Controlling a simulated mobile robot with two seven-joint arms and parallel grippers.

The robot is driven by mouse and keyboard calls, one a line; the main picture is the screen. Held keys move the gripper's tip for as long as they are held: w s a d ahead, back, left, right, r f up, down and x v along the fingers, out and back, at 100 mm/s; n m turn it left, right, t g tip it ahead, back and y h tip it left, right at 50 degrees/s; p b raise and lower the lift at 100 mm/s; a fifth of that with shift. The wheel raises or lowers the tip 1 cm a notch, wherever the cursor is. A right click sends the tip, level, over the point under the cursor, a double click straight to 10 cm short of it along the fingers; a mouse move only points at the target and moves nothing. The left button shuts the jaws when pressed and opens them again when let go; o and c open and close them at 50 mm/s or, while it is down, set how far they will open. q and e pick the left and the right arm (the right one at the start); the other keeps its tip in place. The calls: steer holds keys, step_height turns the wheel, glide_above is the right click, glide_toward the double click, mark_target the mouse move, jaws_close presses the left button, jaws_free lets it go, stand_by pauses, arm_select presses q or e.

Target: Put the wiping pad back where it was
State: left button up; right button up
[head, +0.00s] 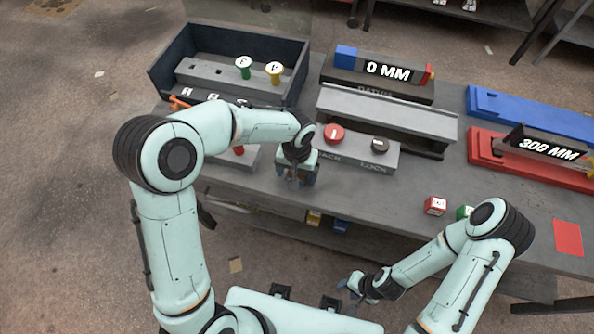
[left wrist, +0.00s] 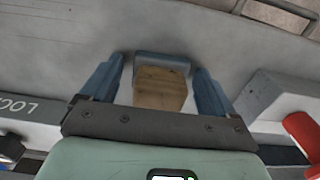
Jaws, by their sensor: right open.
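My left gripper (head: 297,180) is low over the front part of the grey bench, in front of the block with the red knob. In the left wrist view its two blue fingers (left wrist: 160,75) stand on either side of a tan, wood-like piece with a grey-blue edge, which looks like the wiping pad (left wrist: 160,88). Narrow gaps seem to show beside it, but I cannot tell whether the fingers touch it. In the head view the gripper hides the pad. My right gripper (head: 352,284) is open and empty, off the bench's front edge.
A dark open box (head: 228,45) with green and yellow pegs stands back left. A block with a red knob (head: 334,134) and a dark knob is close to my left gripper. Red and green cubes (head: 436,205) and a flat red square (head: 568,238) lie at the right front.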

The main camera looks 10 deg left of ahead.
arm_select(q)
step_height(320, 180, up, 12)
steer(key=shift+r+p, duration=0.2)
steer(key=shift+p, duration=0.25)
stand_by(0.6)
